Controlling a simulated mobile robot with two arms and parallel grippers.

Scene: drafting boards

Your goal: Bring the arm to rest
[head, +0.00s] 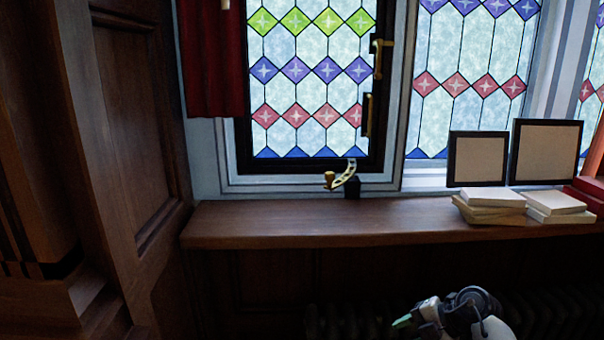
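A curved brass arm (345,176) with small holes shows at the foot of the black-framed stained-glass window, just above the wooden sill. A brass knob (329,180) is at its left, lower end. A small dark block (352,188) stands under its right part; I cannot tell whether the two touch. My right gripper (402,323) is at the bottom edge, below and in front of the sill, well apart from the brass arm. A greenish fingertip shows, but its opening is unclear. My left gripper is not in view.
The wooden sill (300,222) is clear on its left and middle. Pale books (490,206) and two dark-framed panels (546,150) stand at its right. A brass window handle (377,58) is higher up. A red curtain (212,60) and wood panelling (135,110) are at left.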

